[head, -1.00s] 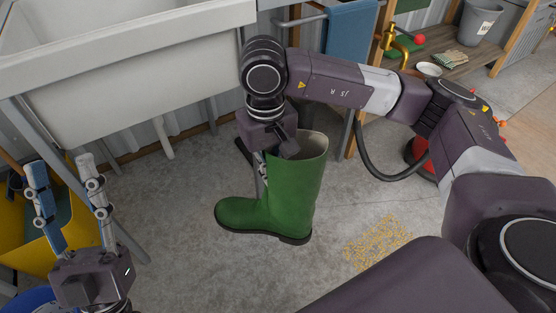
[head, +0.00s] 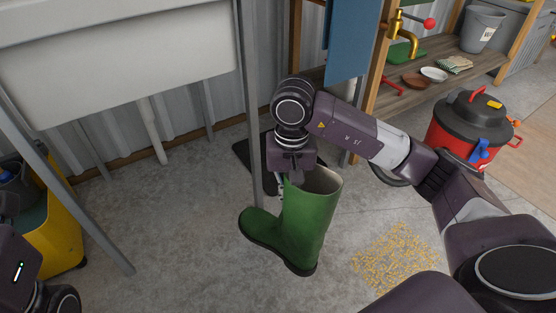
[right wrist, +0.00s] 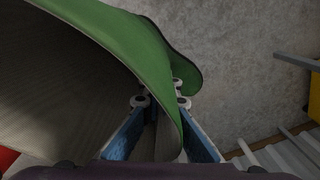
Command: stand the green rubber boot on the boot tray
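The green rubber boot (head: 308,220) hangs from my right gripper (head: 282,188) in the head view, its opening up and its toe to the left. The gripper is shut on the upper shaft near the rim. In the right wrist view, the blue fingers (right wrist: 160,108) sit on both sides of the boot's green wall (right wrist: 130,40). A dark flat mat, apparently the boot tray (head: 247,158), lies on the floor behind the gripper, partly hidden by my arm and a grey leg. Only the body of my left gripper shows at the lower left edge; its fingers are out of frame.
A grey sink leg (head: 250,110) stands close behind the boot. A red and black vacuum (head: 470,125) stands at right, beside a wooden shelf (head: 450,75). Spilled yellow grains (head: 395,258) lie on the floor. A yellow bucket (head: 55,235) is at left.

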